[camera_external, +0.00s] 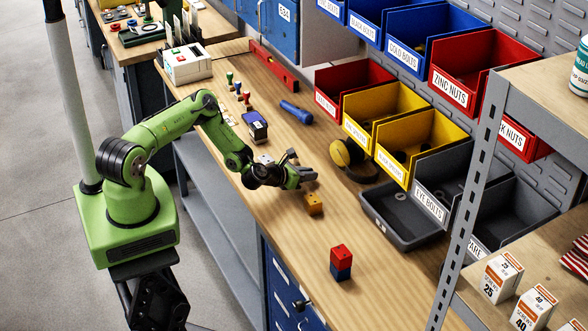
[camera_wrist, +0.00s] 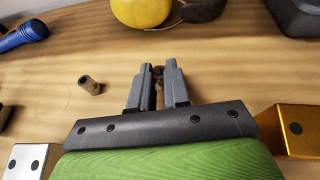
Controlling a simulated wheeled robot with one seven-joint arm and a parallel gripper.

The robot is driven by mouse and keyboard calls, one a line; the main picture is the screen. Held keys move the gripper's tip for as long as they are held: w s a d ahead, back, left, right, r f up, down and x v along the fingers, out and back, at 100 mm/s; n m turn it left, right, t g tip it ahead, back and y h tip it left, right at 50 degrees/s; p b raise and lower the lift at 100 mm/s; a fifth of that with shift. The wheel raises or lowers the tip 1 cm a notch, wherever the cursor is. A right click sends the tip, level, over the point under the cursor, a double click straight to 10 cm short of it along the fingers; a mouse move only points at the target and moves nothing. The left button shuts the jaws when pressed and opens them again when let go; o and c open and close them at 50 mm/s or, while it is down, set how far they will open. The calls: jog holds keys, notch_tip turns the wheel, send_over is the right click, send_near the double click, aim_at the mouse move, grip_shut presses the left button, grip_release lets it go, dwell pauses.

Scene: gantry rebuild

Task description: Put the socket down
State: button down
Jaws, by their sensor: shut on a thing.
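My gripper (camera_external: 306,177) reaches low over the wooden workbench. In the wrist view its two grey fingers (camera_wrist: 158,88) are close together with a small dark brown piece, apparently the socket (camera_wrist: 158,73), between their tips. The fingers hide most of it. I cannot tell whether it touches the bench top. In the external view the socket cannot be made out. A separate small brown cylinder (camera_wrist: 89,86) rests on the bench to the left of the fingers.
An orange-yellow block (camera_external: 314,204) is close to the gripper, and a silver block (camera_wrist: 25,160) lies left. Yellow earmuffs (camera_external: 341,152) and a grey bin (camera_external: 376,218) stand beyond. A blue flashlight (camera_external: 296,111) lies farther back. Stacked red and blue blocks (camera_external: 341,262) stand nearer the camera.

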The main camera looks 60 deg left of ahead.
jog(key=shift+f, duration=0.35)
jog(key=shift+f, duration=0.1)
jog(key=shift+f, duration=0.1)
jog(key=c, duration=1.1)
grip_release()
